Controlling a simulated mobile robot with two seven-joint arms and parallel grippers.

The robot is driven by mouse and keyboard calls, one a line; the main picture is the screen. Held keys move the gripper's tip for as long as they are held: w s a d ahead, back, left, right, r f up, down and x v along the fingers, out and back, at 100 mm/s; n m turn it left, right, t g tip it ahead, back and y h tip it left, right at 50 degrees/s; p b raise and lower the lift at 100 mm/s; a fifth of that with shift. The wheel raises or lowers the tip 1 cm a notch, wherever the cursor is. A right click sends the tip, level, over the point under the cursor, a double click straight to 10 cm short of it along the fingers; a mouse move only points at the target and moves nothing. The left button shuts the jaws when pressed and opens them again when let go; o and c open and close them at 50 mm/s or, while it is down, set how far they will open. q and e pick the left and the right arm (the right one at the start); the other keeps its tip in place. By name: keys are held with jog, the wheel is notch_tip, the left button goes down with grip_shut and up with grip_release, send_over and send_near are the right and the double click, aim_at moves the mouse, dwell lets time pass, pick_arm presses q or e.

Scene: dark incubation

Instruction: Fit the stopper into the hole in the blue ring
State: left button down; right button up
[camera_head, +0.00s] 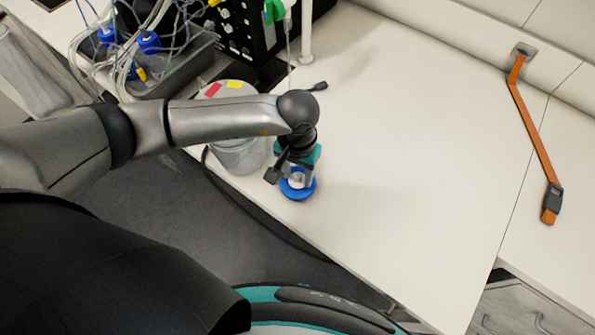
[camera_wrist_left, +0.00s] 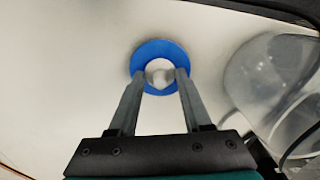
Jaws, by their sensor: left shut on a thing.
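The blue ring (camera_head: 299,193) lies flat on the white table near its left edge. It also shows in the left wrist view (camera_wrist_left: 146,53), with a pale centre. My left gripper (camera_head: 297,180) points down right over the ring. In the left wrist view its two fingers (camera_wrist_left: 161,78) are apart and shut on a small whitish thing, which looks like the stopper (camera_wrist_left: 160,77). The stopper lines up with the hole of the ring in that view. I cannot tell whether it is inside the hole or just above it. My right gripper is not in view.
A clear jar (camera_head: 240,157) stands close to the left of the ring, partly behind my arm. An orange strap (camera_head: 533,130) lies at the right. A grey bin with cables (camera_head: 177,70) and black equipment are at the back left. The middle of the table is clear.

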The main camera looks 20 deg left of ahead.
pick_arm(q)
jog(key=shift+f, duration=0.25)
jog(key=shift+c, duration=1.3)
grip_release()
jog(key=shift+r, duration=0.1)
notch_tip(320, 180, up, 15)
jog(key=b, duration=0.1)
